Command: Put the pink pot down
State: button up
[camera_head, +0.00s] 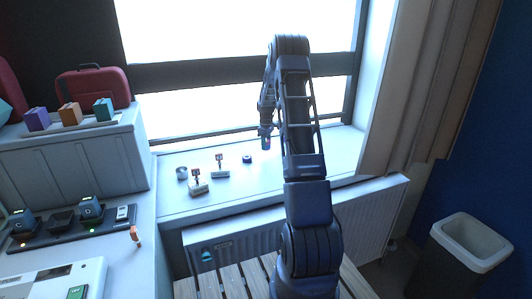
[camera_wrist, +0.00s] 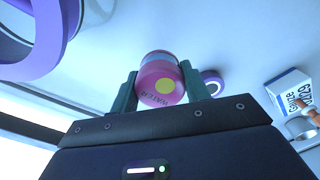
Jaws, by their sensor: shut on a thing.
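The pink pot (camera_wrist: 161,82) has a yellow dot, lettering that looks like "WATER" and a blue band. My gripper (camera_wrist: 157,88) is shut on it, one finger on each side, in the wrist view. In the head view my gripper (camera_head: 265,132) hangs over the white windowsill (camera_head: 285,178), in front of the window. Only a small pinkish bit of the pot (camera_head: 267,143) shows there below the fingers. I cannot tell the exact gap between the pot and the sill.
On the sill to the left stand a dark blue ring-like thing (camera_head: 247,159), a grey cup (camera_head: 181,173) and two small labelled packs (camera_head: 198,188) (camera_head: 220,174) with red tags. A Gauze box (camera_wrist: 289,88) shows in the wrist view. The sill's right part looks clear.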

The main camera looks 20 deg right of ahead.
aim_at(266, 157)
jog(key=shift+f, duration=2.55)
jog(key=shift+f, duration=0.15)
jog(key=o, duration=1)
